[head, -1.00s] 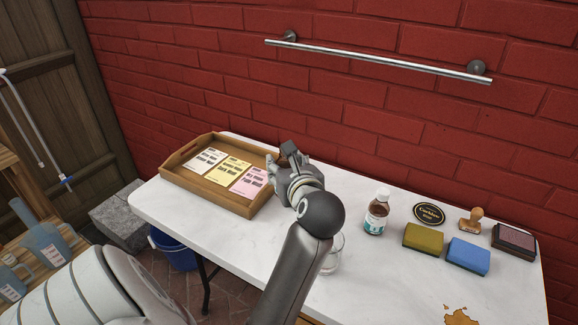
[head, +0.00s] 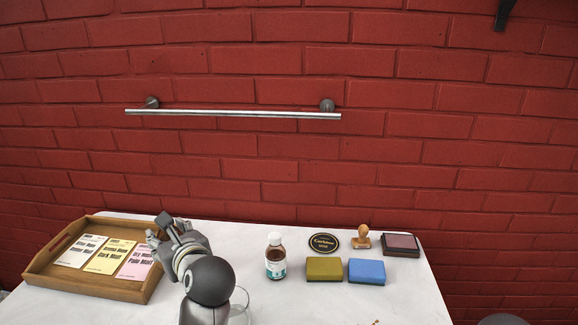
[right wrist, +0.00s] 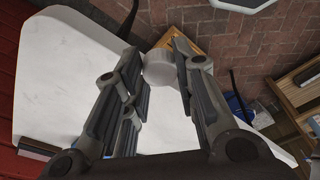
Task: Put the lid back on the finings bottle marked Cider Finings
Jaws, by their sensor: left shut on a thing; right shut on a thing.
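A brown bottle (head: 275,262) with a white top and a blue-and-white label stands upright on the white table (head: 400,299) in the head view. Its label is too small to read. My left gripper (head: 161,230) is at the right end of the wooden tray, left of this bottle. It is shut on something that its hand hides. In the right wrist view, my right gripper (right wrist: 162,72) is shut on a white, round, lid-like thing (right wrist: 159,71), over the table. No bottle shows beneath that thing.
The tray (head: 140,292) holds three cards. A clear glass (head: 240,306) stands beside my left arm. Right of the bottle are a yellow-green sponge (head: 324,269), a blue sponge (head: 367,271), a round black sign (head: 323,242), a wooden stamp (head: 361,237) and an ink pad (head: 401,245). A rail (head: 230,114) crosses the wall.

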